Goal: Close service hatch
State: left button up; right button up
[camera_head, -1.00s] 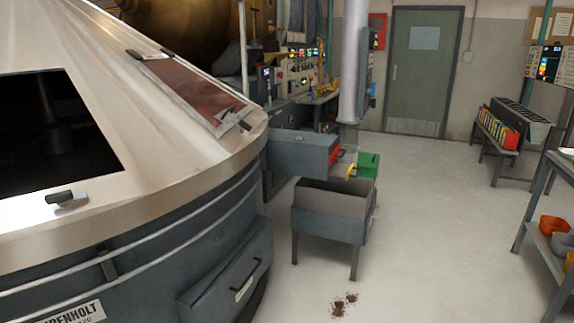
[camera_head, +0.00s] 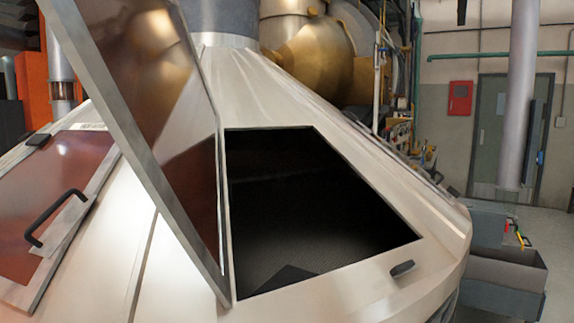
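The service hatch (camera_head: 165,110) is a tinted, see-through panel in a metal frame. It stands swung up and open along the left side of a dark opening (camera_head: 310,215) in the pale conical metal top. A small black latch or handle (camera_head: 402,268) sits on the cone below the opening's lower right corner. Inside the opening it is nearly black, with a faint mesh-like surface low down. Neither of my grippers shows in the view.
A second tinted hatch (camera_head: 55,190) with a black handle lies flat on the cone at the left. A grey bin (camera_head: 505,270) stands at the right, by a pale vertical pipe (camera_head: 518,100). Floor shows at the far right.

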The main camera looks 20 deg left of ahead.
aim_at(147, 48)
jog(key=j+u, duration=0.1)
jog(key=j, duration=1.75)
jog(key=k, duration=0.05)
